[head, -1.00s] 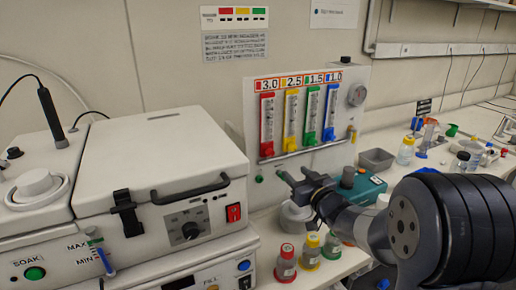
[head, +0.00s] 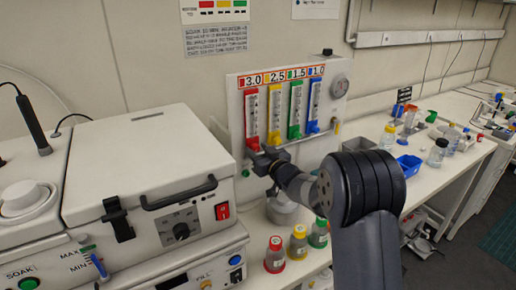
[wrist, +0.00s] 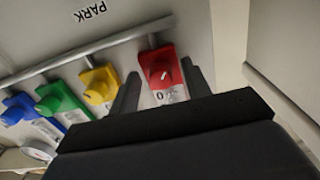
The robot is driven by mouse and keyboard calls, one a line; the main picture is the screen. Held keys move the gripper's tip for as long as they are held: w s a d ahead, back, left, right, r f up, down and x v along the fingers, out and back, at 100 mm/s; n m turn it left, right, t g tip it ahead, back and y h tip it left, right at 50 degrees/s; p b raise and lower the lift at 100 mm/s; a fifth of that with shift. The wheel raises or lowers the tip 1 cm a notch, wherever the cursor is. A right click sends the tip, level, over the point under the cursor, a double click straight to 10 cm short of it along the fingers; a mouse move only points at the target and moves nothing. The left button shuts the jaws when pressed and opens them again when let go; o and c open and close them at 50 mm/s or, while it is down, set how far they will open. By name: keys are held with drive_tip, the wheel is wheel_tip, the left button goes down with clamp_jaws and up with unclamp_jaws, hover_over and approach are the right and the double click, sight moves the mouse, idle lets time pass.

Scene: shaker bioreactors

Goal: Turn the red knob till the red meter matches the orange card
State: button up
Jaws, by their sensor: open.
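The red meter (head: 252,112) is the leftmost of the upright flowmeters on a white panel. A card reading 3.0 (head: 252,79) in an orange-red frame sits above it. The red knob (wrist: 161,74) at the meter's lower end shows in the wrist view, with a pale pointer mark. My gripper (head: 259,158) is open just in front of the red meter's foot. In the wrist view, its fingers (wrist: 163,88) lie on either side of the red knob, apart from it as far as I can tell. The float level is too small to read.
Yellow (head: 274,112), green (head: 296,108) and blue (head: 314,104) meters stand close beside the red one. A metal rail (wrist: 95,48) runs along the panel near the knobs. A white shaker unit (head: 140,165) stands left. Capped bottles (head: 298,243) stand below my arm.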

drive_tip(key=shift+w, duration=0.1)
drive_tip(key=shift+c, duration=0.3)
drive_tip(key=c, duration=0.9)
drive_tip(key=shift+c, duration=0.2)
drive_tip(key=shift+f+b, duration=0.1)
drive_tip(key=shift+b, duration=0.35)
drive_tip(key=shift+n+b, duration=0.7)
drive_tip(key=shift+b, duration=0.05)
